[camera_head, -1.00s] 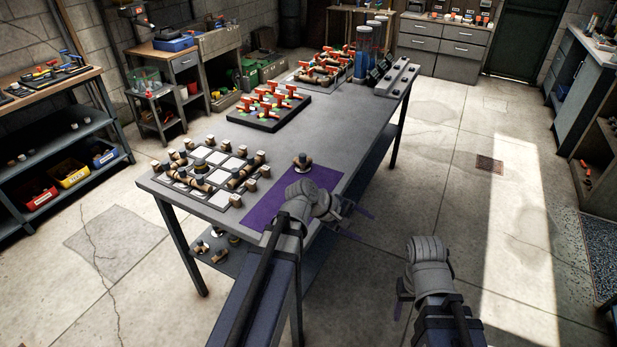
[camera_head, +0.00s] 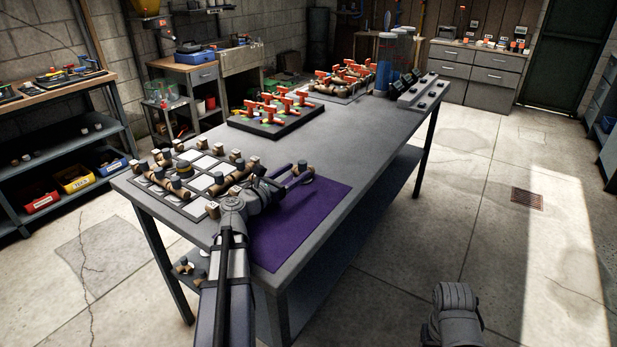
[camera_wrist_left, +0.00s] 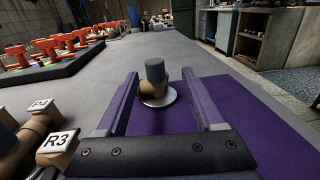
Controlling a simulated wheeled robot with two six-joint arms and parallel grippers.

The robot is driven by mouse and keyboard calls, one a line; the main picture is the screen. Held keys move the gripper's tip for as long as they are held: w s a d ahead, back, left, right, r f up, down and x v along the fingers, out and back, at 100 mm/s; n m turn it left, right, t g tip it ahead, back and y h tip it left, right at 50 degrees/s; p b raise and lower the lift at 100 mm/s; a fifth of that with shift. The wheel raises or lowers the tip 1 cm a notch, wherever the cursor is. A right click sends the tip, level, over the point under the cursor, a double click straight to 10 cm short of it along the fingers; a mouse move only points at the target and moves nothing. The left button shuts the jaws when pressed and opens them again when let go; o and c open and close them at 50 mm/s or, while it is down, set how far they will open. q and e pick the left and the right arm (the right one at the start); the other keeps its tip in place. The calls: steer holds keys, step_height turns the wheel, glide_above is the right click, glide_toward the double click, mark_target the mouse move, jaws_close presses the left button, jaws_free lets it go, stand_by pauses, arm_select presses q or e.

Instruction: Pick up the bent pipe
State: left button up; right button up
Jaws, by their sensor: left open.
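The bent pipe (camera_head: 303,167) is a short copper-brown elbow with a dark grey cap. In the left wrist view the bent pipe (camera_wrist_left: 153,87) stands on a pale round disc, on the purple mat (camera_head: 300,220). My left gripper (camera_head: 296,177) reaches over the mat from the left with its purple fingers open. In the left wrist view the fingers of my left gripper (camera_wrist_left: 160,76) point towards the pipe, which shows between them near their tips, with a gap on both sides. My right wrist shows at the bottom of the head view; its fingers do not show.
A board (camera_head: 172,196) with pale squares and several pipe fittings lies left of the mat. A labelled block (camera_wrist_left: 60,141) is close to my left gripper. A dark tray (camera_head: 262,129) of red-handled valves stands further back. The grey table (camera_head: 335,140) is clear between.

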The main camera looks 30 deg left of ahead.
mark_target(309, 167)
arm_select(q)
steer(key=shift+w+d, duration=0.15)
steer(key=shift+w, duration=1.25)
steer(key=shift+w+d+f, duration=0.1)
steer(key=shift+w, duration=1.2)
steer(key=shift+w+d+f, duration=0.1)
steer(key=shift+w, duration=1.2)
jaws_close()
